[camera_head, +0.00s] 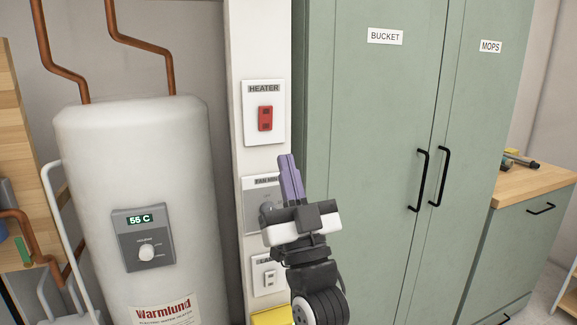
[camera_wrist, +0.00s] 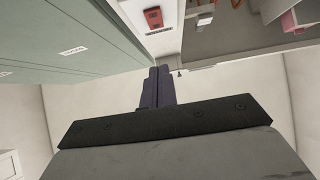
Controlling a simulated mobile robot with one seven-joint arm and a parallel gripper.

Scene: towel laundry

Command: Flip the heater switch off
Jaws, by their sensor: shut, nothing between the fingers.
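The heater switch (camera_head: 265,118) is a red rocker on a white plate labelled HEATER (camera_head: 263,88), on a narrow white wall post. It also shows in the wrist view (camera_wrist: 153,18) near the top. My gripper (camera_head: 289,160) is shut and empty, its purple fingers pointing up, with the tips below and slightly right of the heater plate in the head view. In the wrist view the dark fingers (camera_wrist: 157,72) are together, with the red switch beyond their tips. They appear apart from the switch. The exact gap and the rocker's position cannot be told.
A white water heater (camera_head: 140,150) with a panel reading 55 C (camera_head: 140,219) stands left. Below the heater switch are a second plate (camera_head: 256,205), partly hidden by my gripper, and a third (camera_head: 270,275). Green cabinets (camera_head: 375,130) with black handles stand right.

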